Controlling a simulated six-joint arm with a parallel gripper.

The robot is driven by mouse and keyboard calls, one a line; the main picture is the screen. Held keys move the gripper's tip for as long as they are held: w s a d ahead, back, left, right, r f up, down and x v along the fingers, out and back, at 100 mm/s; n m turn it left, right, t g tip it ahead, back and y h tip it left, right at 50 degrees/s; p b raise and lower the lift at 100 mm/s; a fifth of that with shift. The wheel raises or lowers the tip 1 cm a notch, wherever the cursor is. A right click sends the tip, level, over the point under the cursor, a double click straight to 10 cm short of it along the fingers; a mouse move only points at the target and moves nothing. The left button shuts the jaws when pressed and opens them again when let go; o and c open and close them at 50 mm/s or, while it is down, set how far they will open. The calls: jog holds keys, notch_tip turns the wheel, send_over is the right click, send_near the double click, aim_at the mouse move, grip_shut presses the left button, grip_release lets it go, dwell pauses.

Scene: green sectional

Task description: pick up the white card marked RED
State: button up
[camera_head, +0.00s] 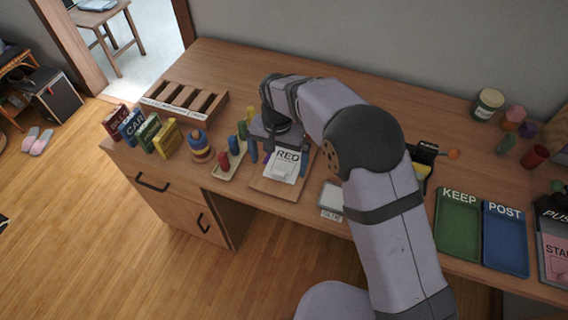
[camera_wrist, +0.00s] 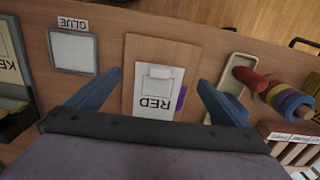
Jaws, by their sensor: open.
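The white card marked RED (camera_head: 284,166) lies on a small wooden board (camera_head: 268,187) near the front edge of the desk. In the wrist view the card (camera_wrist: 150,107) sits on the board (camera_wrist: 132,60) with its lettering upside down, and a pale block-like piece shows on its upper part. A bit of purple (camera_wrist: 181,97) shows at the card's edge. My gripper (camera_wrist: 163,95) has its blue fingers spread wide, one on each side of the card, and holds nothing. In the head view my gripper (camera_head: 270,150) is above the board's back part, and my arm hides some of the desk.
A GLUE pad (camera_head: 331,197) lies right of the board. Farther right are the green KEEP tray (camera_head: 458,228) and blue POST tray (camera_head: 505,240). A slotted wooden rack (camera_head: 184,101) stands behind.

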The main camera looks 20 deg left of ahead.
aim_at(279, 171)
jog(key=shift+w+f+p, duration=0.15)
jog(key=shift+f+p, duration=0.3)
jog(key=shift+f, duration=0.85)
jog(key=shift+w+f+p, duration=0.1)
jog(key=shift+f+p, duration=0.35)
jog(key=shift+f, duration=0.85)
jog(key=shift+c, duration=0.6)
jog(key=c, duration=1)
